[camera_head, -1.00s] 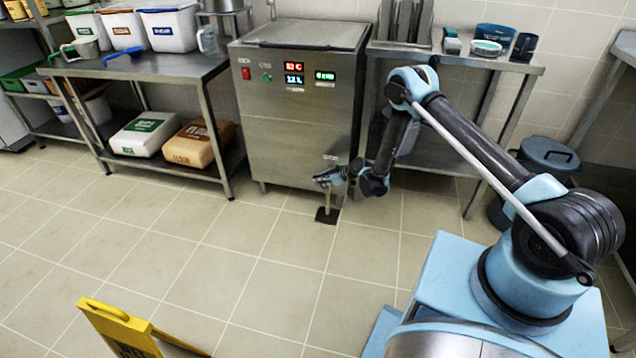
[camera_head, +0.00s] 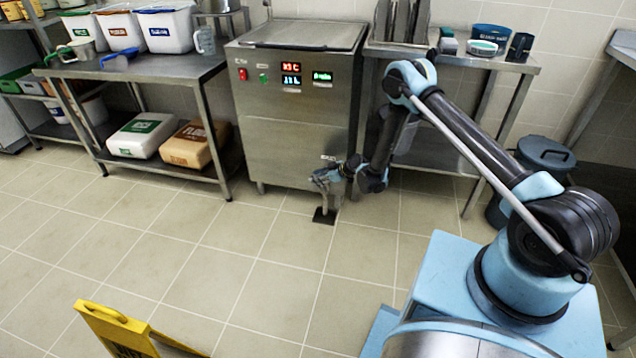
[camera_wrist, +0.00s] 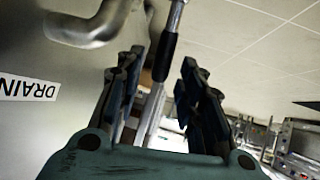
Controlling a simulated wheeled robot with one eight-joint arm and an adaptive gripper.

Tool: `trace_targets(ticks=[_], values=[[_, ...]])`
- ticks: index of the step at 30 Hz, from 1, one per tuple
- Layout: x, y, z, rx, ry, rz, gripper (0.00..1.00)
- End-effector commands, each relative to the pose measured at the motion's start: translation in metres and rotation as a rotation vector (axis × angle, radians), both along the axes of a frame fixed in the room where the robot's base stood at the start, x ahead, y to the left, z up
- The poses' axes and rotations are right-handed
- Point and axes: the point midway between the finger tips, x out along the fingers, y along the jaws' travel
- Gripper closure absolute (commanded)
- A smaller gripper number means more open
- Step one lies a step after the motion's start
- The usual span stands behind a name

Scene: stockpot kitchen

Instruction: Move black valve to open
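The black valve's grip (camera_wrist: 165,57) is a dark sleeve on a thin metal lever in the wrist view. It lies between the fingers of my gripper (camera_wrist: 160,95), closer to the left finger. The fingers stand apart, with visible gaps on both sides of the lever. A bent metal drain pipe (camera_wrist: 95,28) is at upper left, with the DRAIN label (camera_wrist: 28,88) below it. In the head view my gripper (camera_head: 322,181) is low at the front of the steel machine (camera_head: 290,140), and it hides the valve there.
A dark floor drain (camera_head: 324,216) lies below my gripper. A steel table (camera_head: 140,66) with bins stands left, with sacks on its lower shelf. Another table (camera_head: 470,57) stands right. A yellow floor sign (camera_head: 115,325) is at lower left. The middle floor is clear.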

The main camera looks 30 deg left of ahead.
Motion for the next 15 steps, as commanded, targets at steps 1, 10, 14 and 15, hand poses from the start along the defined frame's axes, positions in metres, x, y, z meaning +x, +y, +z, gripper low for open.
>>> trace_targets(ticks=[1, 10, 14, 15], values=[[0.000, -0.001, 0.008, 0.000, 0.000, 0.000, 0.65], [0.000, 0.000, 0.053, 0.000, 0.000, 0.000, 0.65], [-0.001, 0.000, 0.067, 0.000, 0.001, 0.000, 0.65], [-0.001, 0.000, 0.071, 0.000, 0.001, 0.001, 0.65]])
